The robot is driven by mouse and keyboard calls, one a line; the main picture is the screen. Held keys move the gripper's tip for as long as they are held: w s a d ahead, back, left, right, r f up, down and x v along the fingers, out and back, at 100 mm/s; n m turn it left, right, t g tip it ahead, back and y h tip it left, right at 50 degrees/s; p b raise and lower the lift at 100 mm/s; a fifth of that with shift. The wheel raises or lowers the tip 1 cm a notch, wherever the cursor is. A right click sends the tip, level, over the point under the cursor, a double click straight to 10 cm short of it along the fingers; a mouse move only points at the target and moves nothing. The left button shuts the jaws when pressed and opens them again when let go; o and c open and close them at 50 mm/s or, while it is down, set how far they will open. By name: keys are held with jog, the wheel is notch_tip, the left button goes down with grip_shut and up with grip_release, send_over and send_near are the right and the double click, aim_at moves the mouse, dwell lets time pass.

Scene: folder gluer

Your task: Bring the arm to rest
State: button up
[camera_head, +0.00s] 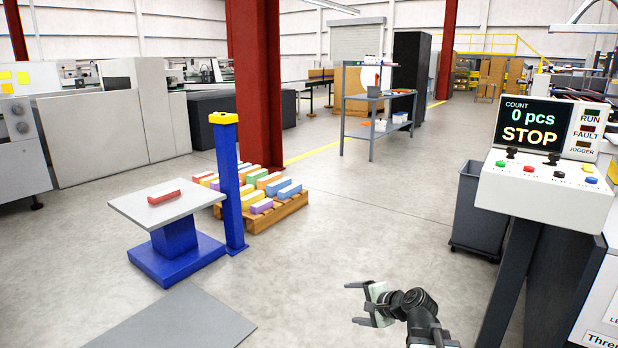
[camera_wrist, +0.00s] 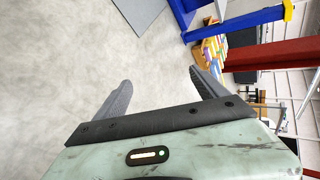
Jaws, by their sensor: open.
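My gripper (camera_head: 357,304) is at the lower middle right of the head view, held out over bare floor with its fingers pointing left. The fingers are spread apart with nothing between them. In the wrist view the two dark fingers (camera_wrist: 163,92) are also wide apart and empty, with floor beyond them. My gripper is apart from everything around it.
A control panel (camera_head: 545,190) reading "0 pcs STOP" stands at right, beside a grey bin (camera_head: 478,212). A blue-based table (camera_head: 130,208) with a red block (camera_head: 164,196) is at left. A pallet (camera_head: 283,214) of coloured blocks lies behind. The middle floor is clear.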

jog(key=s+a+f+n+g+h, duration=0.1)
jog(key=s+a+f+n+g, duration=0.3)
jog(key=s+a+f+n, duration=0.2)
jog(key=s+d+f+n+g+h, duration=0.4)
jog(key=s+d+n+g+h, duration=0.15)
jog(key=s+d+n, duration=0.35)
notch_tip(320, 180, up, 37)
jog(key=s+a+m+p, duration=0.1)
jog(key=m+p, duration=0.1)
jog(key=p, duration=3.5)
jog(key=shift+r+p, duration=0.2)
jog(key=shift+p, duration=0.15)
jog(key=shift+t, duration=0.25)
